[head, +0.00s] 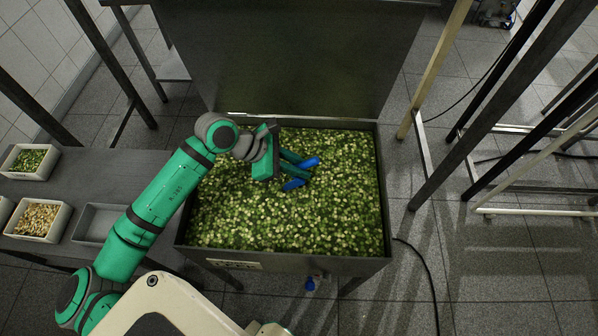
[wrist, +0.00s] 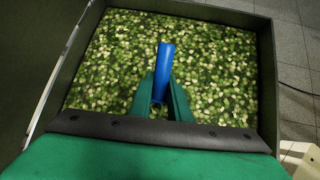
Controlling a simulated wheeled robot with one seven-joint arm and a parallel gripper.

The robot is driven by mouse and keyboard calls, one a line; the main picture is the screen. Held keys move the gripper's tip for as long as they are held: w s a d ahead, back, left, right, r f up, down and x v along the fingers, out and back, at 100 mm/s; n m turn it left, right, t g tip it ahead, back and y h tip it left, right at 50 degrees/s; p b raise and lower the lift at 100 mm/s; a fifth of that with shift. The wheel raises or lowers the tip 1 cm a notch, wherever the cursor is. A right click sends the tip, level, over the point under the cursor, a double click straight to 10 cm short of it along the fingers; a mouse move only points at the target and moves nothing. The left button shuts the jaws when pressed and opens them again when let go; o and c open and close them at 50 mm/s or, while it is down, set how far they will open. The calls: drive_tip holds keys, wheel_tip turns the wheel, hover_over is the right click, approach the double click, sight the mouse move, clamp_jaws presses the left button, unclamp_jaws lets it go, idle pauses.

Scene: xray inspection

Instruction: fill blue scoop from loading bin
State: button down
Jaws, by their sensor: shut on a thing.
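The loading bin (head: 384,215) is a dark metal bin filled with green and pale pieces; its dark wall also shows in the wrist view (wrist: 268,75). My gripper (head: 302,170) is over the middle of the bin's contents. In the wrist view my gripper (wrist: 161,92) is shut on the blue scoop (wrist: 166,58), with a finger on each side. In the head view the blue scoop (head: 294,184) shows in two parts around the fingers. I cannot tell whether the scoop touches the contents, and the inside of its bowl is not clearly visible.
A dark side table (head: 95,168) stands left of the bin. It holds a tray of green pieces (head: 27,162), a tray of pale pieces (head: 38,220) and a grey tray (head: 97,224). A tall dark panel (head: 290,60) rises behind the bin. Metal frames (head: 500,110) stand at right.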

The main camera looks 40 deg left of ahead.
drive_tip(key=shift+w+d+r, duration=0.15)
drive_tip(key=shift+w+d, duration=0.2)
drive_tip(key=shift+d, duration=0.25)
drive_tip(key=shift+w+d+r, duration=0.2)
drive_tip(key=shift+w+d, duration=0.2)
drive_tip(key=shift+d, duration=0.25)
drive_tip(key=shift+w+d+r, duration=0.15)
drive_tip(key=shift+w+d, duration=0.2)
drive_tip(key=shift+d, duration=0.25)
drive_tip(key=shift+f, duration=0.3)
drive_tip(key=shift+w+d+f, duration=0.1)
drive_tip(key=shift+w+f, duration=0.05)
drive_tip(key=shift+f, duration=0.05)
drive_tip(key=shift+s+a, duration=0.2)
drive_tip(key=shift+a, duration=0.1)
drive_tip(key=shift+s+a+f, duration=0.15)
drive_tip(key=shift+s+a, duration=0.05)
drive_tip(key=shift+a, duration=0.05)
idle(1.3)
drive_tip(key=shift+s+a, duration=0.25)
drive_tip(key=shift+a, duration=0.15)
idle(1.8)
